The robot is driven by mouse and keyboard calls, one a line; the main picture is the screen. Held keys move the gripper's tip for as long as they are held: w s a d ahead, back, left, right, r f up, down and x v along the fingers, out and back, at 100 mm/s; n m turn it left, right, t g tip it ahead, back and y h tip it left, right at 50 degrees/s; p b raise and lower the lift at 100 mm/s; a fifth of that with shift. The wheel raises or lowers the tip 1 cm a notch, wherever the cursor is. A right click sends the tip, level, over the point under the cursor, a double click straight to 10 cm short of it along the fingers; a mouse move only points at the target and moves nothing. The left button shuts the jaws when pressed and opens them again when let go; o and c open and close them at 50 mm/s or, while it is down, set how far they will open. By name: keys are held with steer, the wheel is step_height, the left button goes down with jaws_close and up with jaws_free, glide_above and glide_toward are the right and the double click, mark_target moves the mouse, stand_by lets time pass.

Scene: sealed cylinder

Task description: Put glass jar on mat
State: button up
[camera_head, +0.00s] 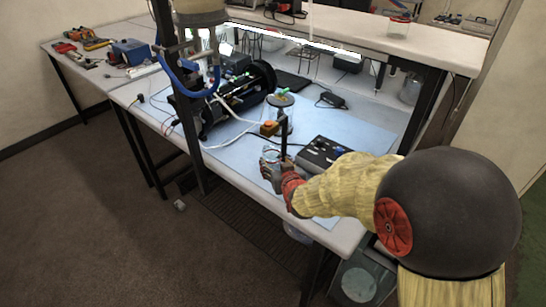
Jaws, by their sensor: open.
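My gripper (274,168) is low over the front edge of the workbench, at the end of my arm, which comes in from the right. Its fingers are open. A small clear round rim, seemingly a glass jar (271,153), shows right at the fingertips; I cannot tell whether they touch it. Another clear jar with a red lid (398,25) stands on the raised shelf at upper right. A light blue mat (352,128) covers much of the bench top. A smaller dark mat (291,80) lies farther back.
A black machine with a cylinder (235,94) stands left of my gripper. A glass vessel with a green top (281,107) and an orange-topped box (269,128) stand behind it. A dark control box (322,153) is close on the right. Cables cross the bench.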

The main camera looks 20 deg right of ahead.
steer(key=p+v, duration=0.1)
steer(key=v, duration=0.4)
steer(key=shift+s+r, duration=0.2)
steer(key=shift+s, duration=0.15)
steer(key=shift+s+r, duration=0.2)
steer(key=shift+r, duration=0.05)
steer(key=s+r+g, duration=0.2)
steer(key=s+r, duration=0.1)
steer(key=s, duration=0.7)
steer(key=s+r+g, duration=0.3)
steer(key=s, duration=0.6)
steer(key=s+r+g, duration=0.3)
steer(key=s+r, duration=0.1)
steer(key=s, duration=0.6)
steer(key=shift+s, duration=0.35)
steer(key=shift+c, duration=0.2)
